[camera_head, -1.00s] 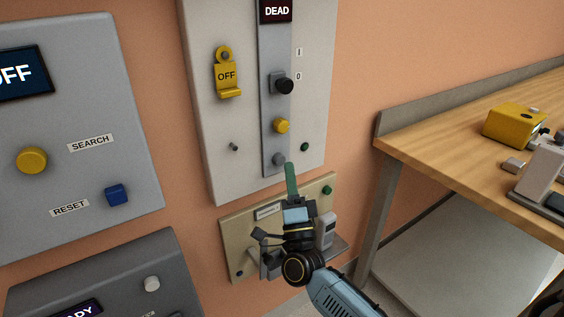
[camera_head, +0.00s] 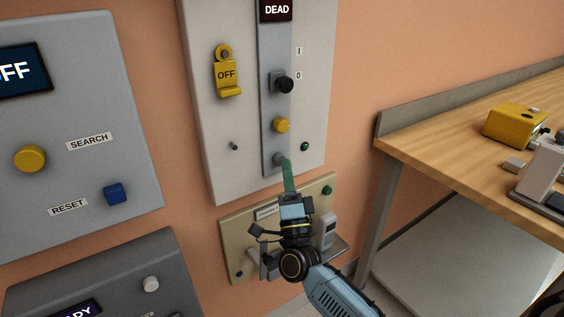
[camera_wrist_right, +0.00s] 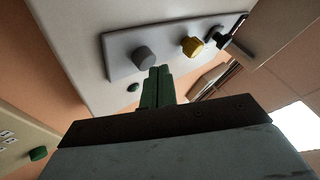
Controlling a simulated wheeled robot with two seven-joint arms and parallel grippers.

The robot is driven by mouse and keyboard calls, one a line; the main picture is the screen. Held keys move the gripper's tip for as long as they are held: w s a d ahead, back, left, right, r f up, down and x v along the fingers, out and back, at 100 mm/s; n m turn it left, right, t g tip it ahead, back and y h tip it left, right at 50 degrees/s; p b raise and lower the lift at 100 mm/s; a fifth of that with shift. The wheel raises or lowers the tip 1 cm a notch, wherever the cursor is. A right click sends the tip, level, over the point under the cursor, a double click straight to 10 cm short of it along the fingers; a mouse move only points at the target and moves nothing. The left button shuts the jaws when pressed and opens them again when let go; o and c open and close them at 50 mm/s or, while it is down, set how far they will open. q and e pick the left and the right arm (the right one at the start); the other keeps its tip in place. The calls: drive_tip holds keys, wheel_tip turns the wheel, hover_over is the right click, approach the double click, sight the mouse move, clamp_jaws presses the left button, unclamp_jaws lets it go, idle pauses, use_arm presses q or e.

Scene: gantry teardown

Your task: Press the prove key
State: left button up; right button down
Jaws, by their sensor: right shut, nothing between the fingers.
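A wall panel (camera_head: 210,165) carries a grey strip with a grey round button (camera_head: 278,158), a yellow button (camera_head: 281,125) above it and a black knob (camera_head: 284,84). No label reading "prove" is legible, so I cannot tell which one is the prove key. My right gripper (camera_head: 286,162) is shut and empty, its green fingers pointing up at the grey button. In the right wrist view the fingertips (camera_wrist_right: 158,70) are right beside the grey button (camera_wrist_right: 143,57); whether they touch is unclear. The yellow button also shows there (camera_wrist_right: 192,46). My left gripper is out of view.
A yellow hasp marked OFF (camera_head: 226,76) and a display reading DEAD (camera_head: 277,11) are on the same panel. A beige panel (camera_head: 236,232) with a handheld device (camera_head: 328,230) sits below. A wooden bench (camera_head: 440,135) stands right; grey SEARCH/RESET panel (camera_head: 125,70) left.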

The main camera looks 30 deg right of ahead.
drive_tip(key=shift+w+h, duration=0.3)
drive_tip(key=shift+w, duration=0.1)
drive_tip(key=shift+s, duration=0.1)
idle(0.3)
drive_tip(key=shift+s+p, duration=0.35)
drive_tip(key=shift+s, duration=0.55)
drive_tip(key=s+p, duration=0.2)
drive_tip(key=s, duration=0.4)
drive_tip(key=shift+d, duration=0.3)
idle(0.4)
